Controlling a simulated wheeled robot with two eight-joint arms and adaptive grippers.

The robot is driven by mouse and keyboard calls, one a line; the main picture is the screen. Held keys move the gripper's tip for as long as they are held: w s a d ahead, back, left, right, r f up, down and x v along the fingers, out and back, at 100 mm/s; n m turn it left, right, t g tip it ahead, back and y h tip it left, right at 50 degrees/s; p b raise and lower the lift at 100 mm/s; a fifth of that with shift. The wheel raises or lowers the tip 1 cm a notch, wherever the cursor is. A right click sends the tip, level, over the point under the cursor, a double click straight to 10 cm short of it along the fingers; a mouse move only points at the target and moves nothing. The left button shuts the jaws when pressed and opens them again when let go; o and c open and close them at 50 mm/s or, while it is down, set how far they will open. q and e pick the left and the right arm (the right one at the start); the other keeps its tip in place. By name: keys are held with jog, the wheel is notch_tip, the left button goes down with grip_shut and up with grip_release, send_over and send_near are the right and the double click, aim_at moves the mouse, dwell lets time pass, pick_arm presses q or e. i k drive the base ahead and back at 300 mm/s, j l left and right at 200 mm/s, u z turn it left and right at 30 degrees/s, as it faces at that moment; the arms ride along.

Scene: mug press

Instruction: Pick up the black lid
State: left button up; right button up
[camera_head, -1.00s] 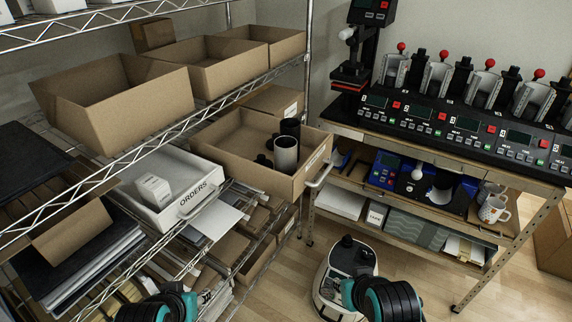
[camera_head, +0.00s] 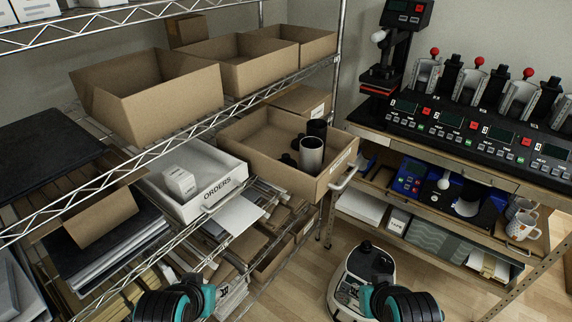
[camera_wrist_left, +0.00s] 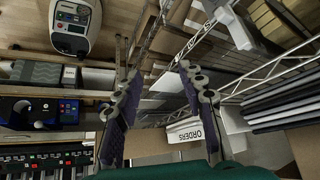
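A small black shape (camera_head: 288,160) lies in the open cardboard drawer (camera_head: 250,152) in the head view, left of a dark grey cylinder (camera_head: 311,155); it may be the black lid, but it is too small to tell. A black cylinder (camera_head: 317,129) stands just behind the grey one. My left gripper (camera_wrist_left: 160,72) is open and empty in the left wrist view, apart from the drawer's contents. My right gripper is out of view; only a dark part of my right arm shows at the head view's bottom.
A white ORDERS tray (camera_head: 213,191) sits left of the drawer on the wire rack. Cardboard bins (camera_head: 147,93) fill the shelf above. A bench with a row of mug presses (camera_head: 490,120) stands at right. A white and black machine (camera_head: 358,282) is on the floor.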

aim_at(286, 159)
jog(key=i+j+z, duration=0.2)
jog(key=z, duration=0.25)
jog(key=i+j+z, duration=0.15)
jog(key=j+z, duration=0.25)
jog(key=l, duration=0.05)
